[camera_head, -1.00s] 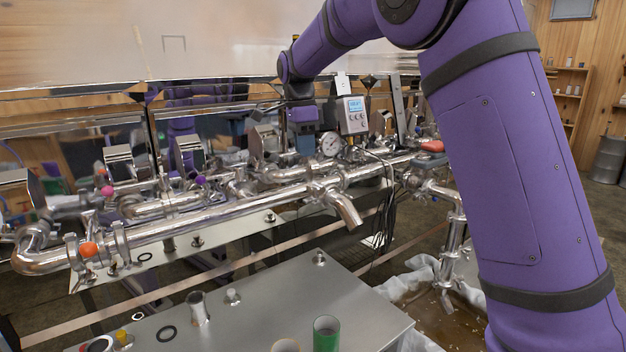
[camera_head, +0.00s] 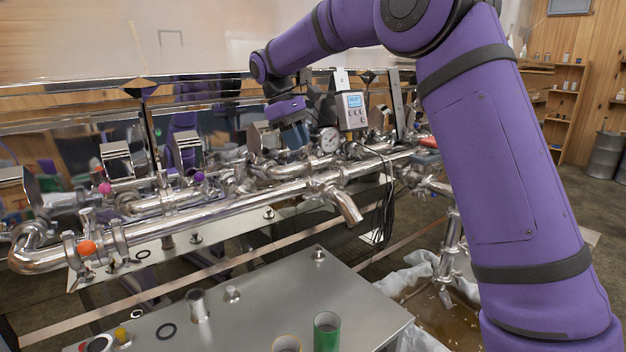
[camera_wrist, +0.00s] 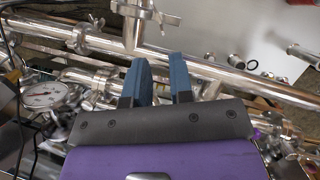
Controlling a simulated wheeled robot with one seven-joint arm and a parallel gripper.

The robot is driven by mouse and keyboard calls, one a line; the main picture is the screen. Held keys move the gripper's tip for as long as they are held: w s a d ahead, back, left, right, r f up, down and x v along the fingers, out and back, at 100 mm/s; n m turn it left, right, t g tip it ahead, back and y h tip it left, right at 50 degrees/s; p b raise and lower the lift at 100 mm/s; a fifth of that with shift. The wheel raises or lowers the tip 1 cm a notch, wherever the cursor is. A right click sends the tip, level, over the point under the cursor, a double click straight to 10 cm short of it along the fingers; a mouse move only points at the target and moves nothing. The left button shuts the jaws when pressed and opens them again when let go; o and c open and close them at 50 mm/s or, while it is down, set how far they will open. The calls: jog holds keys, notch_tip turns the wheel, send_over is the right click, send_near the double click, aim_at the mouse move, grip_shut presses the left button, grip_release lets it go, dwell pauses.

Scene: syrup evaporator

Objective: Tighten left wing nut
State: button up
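Clamps sit at the left end of the long steel pipe (camera_head: 200,219), around an orange ball (camera_head: 87,247). One clamp (camera_head: 71,251) stands left of the ball and one (camera_head: 118,240) right of it. Wing-shaped parts stick out there, but I cannot tell which is the left wing nut. My gripper (camera_head: 297,136) is far to the right of these clamps, above the pipes near the gauge. In the wrist view my gripper (camera_wrist: 161,75) shows two blue fingers apart with nothing held between them. The pipe (camera_wrist: 235,75) passes beyond the fingertips.
A dial gauge (camera_head: 329,141) and a grey digital box (camera_head: 353,112) stand close right of my gripper. A spout (camera_head: 345,205) hangs from the pipe. A steel table (camera_head: 270,300) in front bears a green cup (camera_head: 327,332) and small fittings.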

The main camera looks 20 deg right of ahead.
aim_at(316, 187)
jog(key=d+f+n, duration=0.1)
jog(key=f, duration=0.2)
jog(key=s+d+f, duration=0.1)
jog(key=f, duration=0.2)
jog(key=s+d+f+n, duration=0.1)
jog(key=f, duration=0.2)
jog(key=shift+s+d+f+n, duration=0.15)
jog(key=shift+f+n, duration=0.15)
jog(key=shift+f, duration=0.05)
grip_shut()
